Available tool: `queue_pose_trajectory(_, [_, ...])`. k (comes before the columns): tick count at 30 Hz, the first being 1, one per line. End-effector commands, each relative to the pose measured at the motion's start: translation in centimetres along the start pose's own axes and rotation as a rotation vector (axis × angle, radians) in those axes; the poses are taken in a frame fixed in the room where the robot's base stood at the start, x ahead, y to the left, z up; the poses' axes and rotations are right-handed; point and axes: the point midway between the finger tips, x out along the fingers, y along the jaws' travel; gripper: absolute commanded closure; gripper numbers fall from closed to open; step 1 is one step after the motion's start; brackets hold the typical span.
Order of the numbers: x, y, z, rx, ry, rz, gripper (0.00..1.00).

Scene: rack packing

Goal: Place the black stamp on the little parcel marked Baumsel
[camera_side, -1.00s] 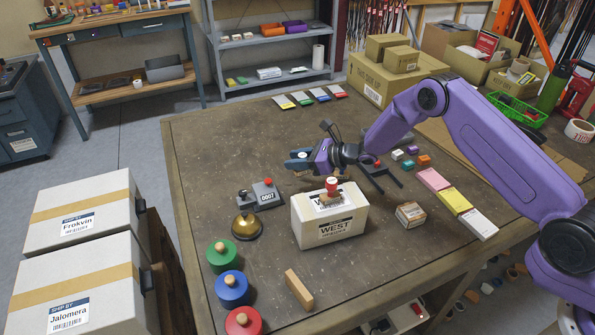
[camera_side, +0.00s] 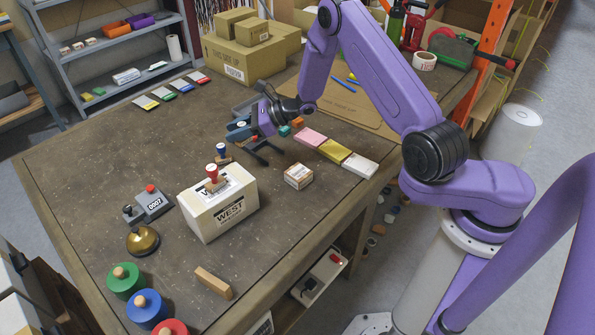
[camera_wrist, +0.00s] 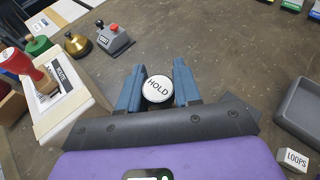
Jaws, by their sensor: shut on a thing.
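My gripper (camera_wrist: 158,88) is shut on a stamp (camera_wrist: 158,90) with a round white top reading HOLD and a dark rim. I take it as the black stamp; its body is mostly hidden between the blue fingers. In the side view my gripper (camera_side: 240,128) is above the table, behind the white WEST parcel and left of the stamp rack. A little brown parcel (camera_side: 298,177) with a white label sits right of the WEST parcel; its lettering is too small to read. My gripper is apart from it, behind and to its left.
The white WEST parcel (camera_side: 222,213) has a red-topped stamp (camera_side: 212,174) on it. A blue-topped stamp (camera_side: 221,150) stands behind it. A dark rack (camera_side: 262,154) is beside my gripper. Pink, yellow and white pads (camera_side: 335,151) lie behind the little parcel.

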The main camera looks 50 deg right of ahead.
Motion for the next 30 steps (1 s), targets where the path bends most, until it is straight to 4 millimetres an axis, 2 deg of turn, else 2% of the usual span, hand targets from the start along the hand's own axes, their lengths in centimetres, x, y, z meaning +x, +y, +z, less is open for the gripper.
queue_pose_trajectory(1, [-2.0, -0.1, -0.8, 0.005, 0.001, -0.006, 0.96])
queue_pose_trajectory(7, [-8.7, 1.0, -2.8, 0.003, 0.0, -0.007, 0.97])
queue_pose_trajectory(15, [-16.5, 4.8, -4.2, 0.003, -0.001, -0.008, 0.97])
queue_pose_trajectory(24, [-22.9, 10.9, -3.6, 0.004, 0.0, -0.018, 0.97])
queue_pose_trajectory(30, [-25.0, 14.2, -2.4, 0.006, 0.002, -0.026, 0.97])
